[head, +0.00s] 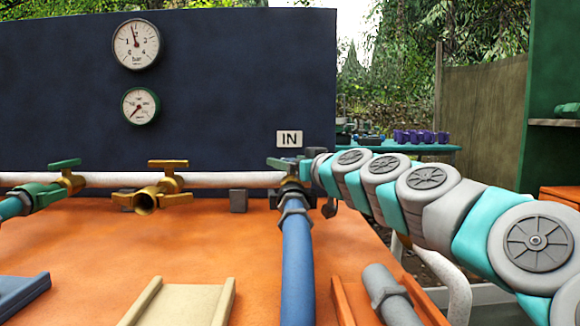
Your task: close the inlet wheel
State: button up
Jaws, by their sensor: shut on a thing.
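The inlet fitting sits below the "IN" sign (289,139), at the top of a thick blue hose (297,262). Its dark green handle, the inlet wheel (281,163), shows only in part on the left of my gripper (306,168). My arm reaches in from the right, and my gripper is shut on the inlet wheel, seen from behind and the side. The fingertips are mostly hidden, and how far the wheel is turned cannot be told.
A brass valve (160,188) and a green-handled valve (62,178) stand to the left along a white pipe (110,180). Two gauges (136,44) hang on the dark blue panel (225,75). Trays and a grey pipe piece (390,295) lie on the orange bench (190,245).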

jog(key=shift+m+h, duration=0.3)
jog(key=shift+h, duration=0.1)
jog(key=o, duration=1.1)
jog(key=shift+o, duration=0.2)
jog(key=shift+s+d, duration=0.1)
jog(key=v, duration=0.7)
jog(key=shift+s+f, duration=0.15)
jog(key=shift+s, duration=0.1)
jog(key=shift+p, duration=0.3)
